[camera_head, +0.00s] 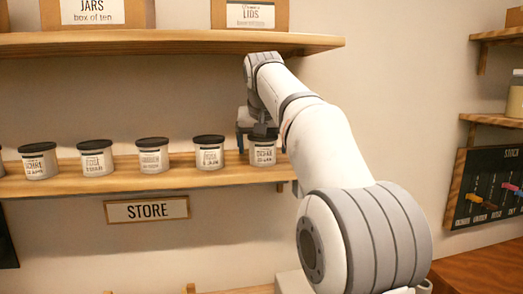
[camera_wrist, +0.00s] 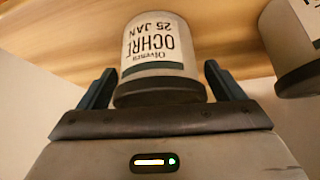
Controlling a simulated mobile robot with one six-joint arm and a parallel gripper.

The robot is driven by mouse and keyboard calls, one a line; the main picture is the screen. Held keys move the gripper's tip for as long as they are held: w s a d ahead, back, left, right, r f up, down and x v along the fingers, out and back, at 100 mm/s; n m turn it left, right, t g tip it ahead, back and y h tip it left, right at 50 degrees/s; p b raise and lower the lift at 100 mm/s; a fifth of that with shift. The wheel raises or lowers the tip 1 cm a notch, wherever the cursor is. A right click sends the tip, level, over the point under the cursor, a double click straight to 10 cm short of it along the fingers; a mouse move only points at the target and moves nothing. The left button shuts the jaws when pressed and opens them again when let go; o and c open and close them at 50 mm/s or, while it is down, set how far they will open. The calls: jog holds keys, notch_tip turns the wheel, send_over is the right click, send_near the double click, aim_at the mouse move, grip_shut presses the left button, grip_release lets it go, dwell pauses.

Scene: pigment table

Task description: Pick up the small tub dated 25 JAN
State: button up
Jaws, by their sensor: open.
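The tub dated 25 JAN (camera_wrist: 160,45) appears upside down in the wrist view, its label reading OCHRE, the last letter partly unclear. It is a pale tub with a dark lid. In the head view it is the rightmost tub (camera_head: 263,155) on the lower shelf, upright, its lid partly covered by my gripper (camera_head: 258,130). In the wrist view my gripper (camera_wrist: 160,72) is open, with one dark finger on each side of the tub's lid end. I cannot tell whether either finger touches it.
A neighbouring tub (camera_wrist: 292,50) stands close beside it in the wrist view. Several similar tubs, such as this one (camera_head: 209,155), line the lower shelf (camera_head: 150,181). The upper shelf (camera_head: 170,43) overhangs with boxes on it. A STORE sign (camera_head: 147,210) hangs below.

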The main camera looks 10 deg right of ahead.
jog(key=shift+s+r, duration=0.1)
jog(key=shift+c, duration=0.3)
jog(key=c, duration=1)
